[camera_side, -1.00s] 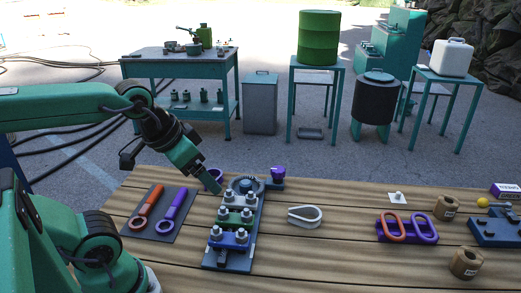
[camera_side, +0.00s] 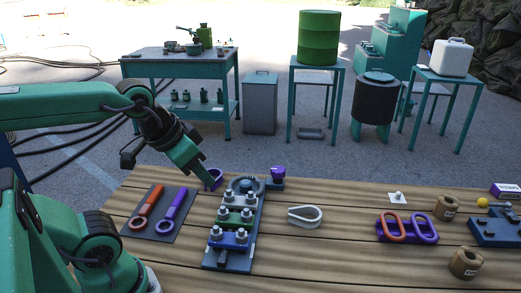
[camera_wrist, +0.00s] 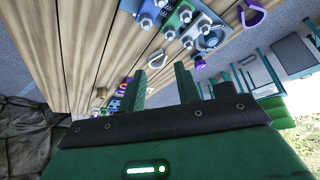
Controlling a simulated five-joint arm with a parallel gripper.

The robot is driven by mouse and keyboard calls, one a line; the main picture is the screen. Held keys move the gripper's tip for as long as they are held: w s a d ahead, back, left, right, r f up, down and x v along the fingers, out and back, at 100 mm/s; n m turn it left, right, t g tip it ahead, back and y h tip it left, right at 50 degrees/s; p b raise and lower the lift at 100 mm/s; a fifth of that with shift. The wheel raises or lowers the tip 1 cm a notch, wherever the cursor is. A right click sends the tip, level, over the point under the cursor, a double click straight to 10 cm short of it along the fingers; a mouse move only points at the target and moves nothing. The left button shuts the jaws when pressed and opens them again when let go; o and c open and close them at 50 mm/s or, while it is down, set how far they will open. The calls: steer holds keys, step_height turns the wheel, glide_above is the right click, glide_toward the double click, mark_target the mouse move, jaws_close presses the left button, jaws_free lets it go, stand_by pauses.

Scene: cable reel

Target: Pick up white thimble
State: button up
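The white thimble (camera_side: 304,216) is a teardrop-shaped ring lying flat on the wooden table, right of the clamp board. In the wrist view the white thimble (camera_wrist: 155,59) shows just beyond my fingertips. My gripper (camera_side: 201,181) is above the far left part of the table, beside a purple ring (camera_side: 217,181) and away from the white thimble. In the wrist view my gripper (camera_wrist: 160,70) has its two green fingers apart with nothing between them. In the side view the fingers overlap, and I cannot tell whether they touch the purple ring.
The blue clamp board (camera_side: 222,257) with bolted clamps stands between my gripper and the white thimble. A dark mat (camera_side: 163,224) with orange and purple tools lies left. A purple holder (camera_side: 405,233) and tan spools (camera_side: 466,263) are right. Bare table surrounds the thimble.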

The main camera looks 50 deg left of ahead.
steer(key=w, duration=0.1)
steer(key=m+g, duration=0.5)
glide_above(303, 207)
steer(key=f, duration=1.5)
steer(key=shift+s+a+f, duration=0.15)
steer(key=shift+s+f, duration=0.1)
steer(key=shift+f, duration=0.05)
steer(key=shift+w+f+g, duration=0.25)
steer(key=shift+f+g, duration=0.05)
steer(key=shift+f, duration=4.1)
steer(key=shift+w, duration=0.1)
jaws_close()
